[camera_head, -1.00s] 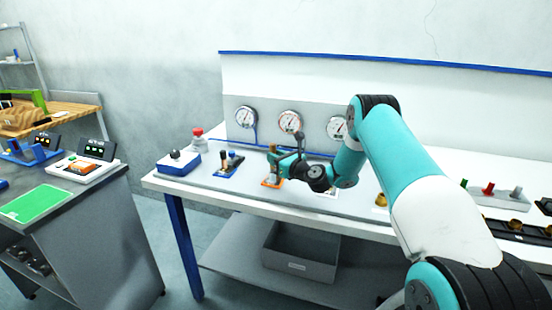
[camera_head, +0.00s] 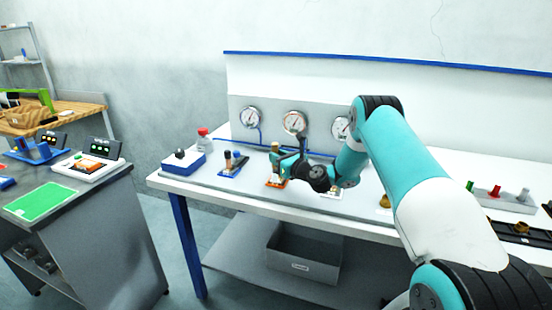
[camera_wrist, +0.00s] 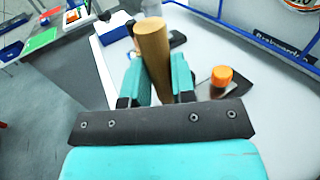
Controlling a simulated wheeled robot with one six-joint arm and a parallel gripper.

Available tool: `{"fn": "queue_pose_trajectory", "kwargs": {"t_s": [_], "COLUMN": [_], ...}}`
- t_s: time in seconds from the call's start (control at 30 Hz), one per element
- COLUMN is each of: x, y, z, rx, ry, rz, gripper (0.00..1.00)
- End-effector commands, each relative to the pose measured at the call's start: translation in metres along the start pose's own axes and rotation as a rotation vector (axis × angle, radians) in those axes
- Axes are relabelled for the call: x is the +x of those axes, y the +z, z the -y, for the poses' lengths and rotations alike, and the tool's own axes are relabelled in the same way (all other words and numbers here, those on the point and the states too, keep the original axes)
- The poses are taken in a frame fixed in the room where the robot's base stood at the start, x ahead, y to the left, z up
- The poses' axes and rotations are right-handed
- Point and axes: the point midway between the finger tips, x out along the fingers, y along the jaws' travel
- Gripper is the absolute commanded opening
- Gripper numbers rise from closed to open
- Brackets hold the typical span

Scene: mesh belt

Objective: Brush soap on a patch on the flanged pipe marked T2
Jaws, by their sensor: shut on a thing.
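My gripper (camera_wrist: 158,85) is shut on an upright tan-brown cylindrical handle (camera_wrist: 153,52), which stands between its two teal fingers. The handle's lower end is hidden, so I cannot tell whether it is a brush. In the head view my gripper (camera_head: 287,165) is low over the bench, at a small orange-edged holder (camera_head: 275,184). An orange cap (camera_wrist: 222,76) stands just right of the fingers in the wrist view, on a dark base. I cannot make out a flanged pipe marked T2 or a soap patch.
Three gauges (camera_head: 294,122) are on the panel behind. A blue holder with upright tools (camera_head: 230,171), a white-and-blue box (camera_head: 183,162) and a red-capped bottle (camera_head: 204,140) stand to the left. A grey bin (camera_head: 303,263) sits on the lower shelf. Fittings stand at the right.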

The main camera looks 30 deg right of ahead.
Motion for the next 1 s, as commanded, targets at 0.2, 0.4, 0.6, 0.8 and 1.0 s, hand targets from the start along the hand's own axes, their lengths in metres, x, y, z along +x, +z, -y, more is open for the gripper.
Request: {"fn": "queue_pose_trajectory", "kwargs": {"t_s": [0.2, 0.4, 0.6, 0.8, 1.0], "x": [-0.001, -0.002, -0.006, -0.009, -0.011], "y": [0.000, 0.002, 0.007, 0.011, 0.020], "z": [0.000, -0.003, -0.011, -0.018, -0.021], "rx": [0.000, 0.001, 0.002, 0.001, 0.000], "ry": [0.000, 0.001, 0.001, 0.001, 0.001], "rz": [-0.001, -0.001, -0.001, 0.000, 0.000], "gripper": [0.01, 0.01, 0.01, 0.01, 0.01]}}
